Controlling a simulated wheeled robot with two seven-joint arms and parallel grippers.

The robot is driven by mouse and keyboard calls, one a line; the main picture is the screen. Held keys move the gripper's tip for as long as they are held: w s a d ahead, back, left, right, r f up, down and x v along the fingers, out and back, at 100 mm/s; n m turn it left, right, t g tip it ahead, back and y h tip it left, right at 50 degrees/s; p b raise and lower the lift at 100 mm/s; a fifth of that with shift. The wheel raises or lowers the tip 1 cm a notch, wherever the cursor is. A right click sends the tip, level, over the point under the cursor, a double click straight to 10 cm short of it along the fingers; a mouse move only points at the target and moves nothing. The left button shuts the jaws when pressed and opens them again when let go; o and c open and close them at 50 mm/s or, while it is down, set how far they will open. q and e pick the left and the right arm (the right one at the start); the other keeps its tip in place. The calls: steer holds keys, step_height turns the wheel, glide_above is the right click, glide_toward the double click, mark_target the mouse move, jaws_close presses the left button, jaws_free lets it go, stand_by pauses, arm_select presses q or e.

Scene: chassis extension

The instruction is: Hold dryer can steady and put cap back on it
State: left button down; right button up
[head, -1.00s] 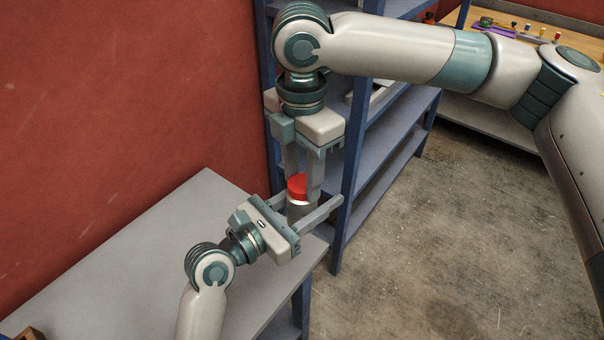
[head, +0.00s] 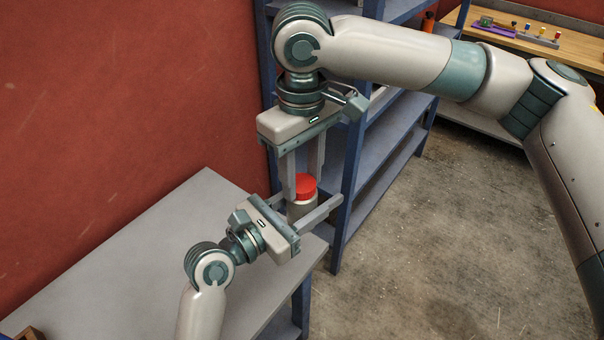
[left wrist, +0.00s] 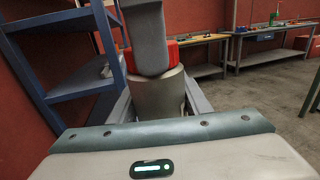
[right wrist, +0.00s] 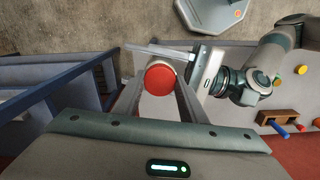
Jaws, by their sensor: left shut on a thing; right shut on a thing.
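The dryer can (head: 298,211) is a grey-metal cylinder, upright near the right end of the grey table. My left gripper (head: 304,206) reaches in from the side and is shut on the can; its fingers lie along the can in the left wrist view (left wrist: 160,95). The red cap (head: 306,187) sits at the top of the can. My right gripper (head: 303,188) points down from above and is shut on the cap, which shows as a red disc between its fingers in the right wrist view (right wrist: 159,78). The fingers partly hide the seam between cap and can.
A blue shelf rack (head: 388,150) stands close behind and right of the grippers. The grey table (head: 150,255) is mostly bare at left, against a red wall. A wooden workbench (head: 545,45) with small items is at the back right. The concrete floor between is clear.

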steer(key=m, duration=0.4)
steer(key=o, duration=1.2)
steer(key=shift+o, duration=0.2)
step_height(320, 180, up, 12)
steer(key=shift+f, duration=0.1)
stand_by(0.3)
